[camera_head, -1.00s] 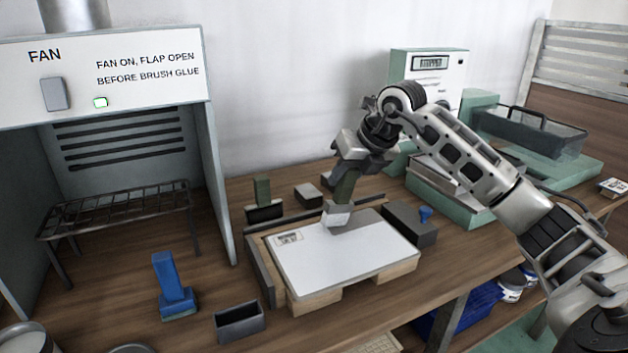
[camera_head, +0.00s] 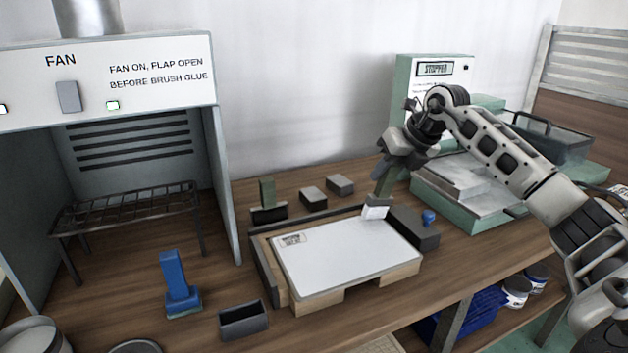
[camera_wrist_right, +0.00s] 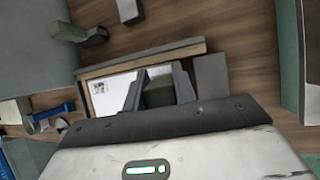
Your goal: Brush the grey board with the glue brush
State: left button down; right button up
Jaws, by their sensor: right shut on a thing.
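The grey board (camera_head: 340,257) lies flat on a wooden jig on the bench in the head view, with a small label at its far left corner. It also shows in the right wrist view (camera_wrist_right: 112,92). My right gripper (camera_head: 388,172) is shut on the green handle of the glue brush (camera_head: 375,209), whose pale head is down at the board's far right corner. The brush is slightly tilted, and I cannot tell whether its head touches the board. In the right wrist view the green handle (camera_wrist_right: 159,91) sits between my fingers. My left gripper is not in view.
A dark block with a blue knob (camera_head: 428,218) stands close right of the brush. A fan hood (camera_head: 105,85) with a wire rack is at left. A blue-handled tool (camera_head: 177,284) and an open dark box (camera_head: 243,320) stand front left. A green machine (camera_head: 432,80) stands back right.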

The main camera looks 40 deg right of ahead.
jog(key=shift+s+d+r+p, duration=0.1)
jog(key=shift+d+r+p, duration=0.1)
jog(key=shift+d+p, duration=0.15)
jog(key=shift+r+p, duration=0.35)
jog(key=shift+r, duration=0.55)
notch_tip(320, 180, up, 2)
jog(key=shift+r+p, duration=0.1)
jog(key=shift+p, duration=0.85)
notch_tip(320, 180, up, 3)
jog(key=shift+a+f+p, duration=0.1)
jog(key=shift+p, duration=1.15)
jog(key=shift+r, duration=0.3)
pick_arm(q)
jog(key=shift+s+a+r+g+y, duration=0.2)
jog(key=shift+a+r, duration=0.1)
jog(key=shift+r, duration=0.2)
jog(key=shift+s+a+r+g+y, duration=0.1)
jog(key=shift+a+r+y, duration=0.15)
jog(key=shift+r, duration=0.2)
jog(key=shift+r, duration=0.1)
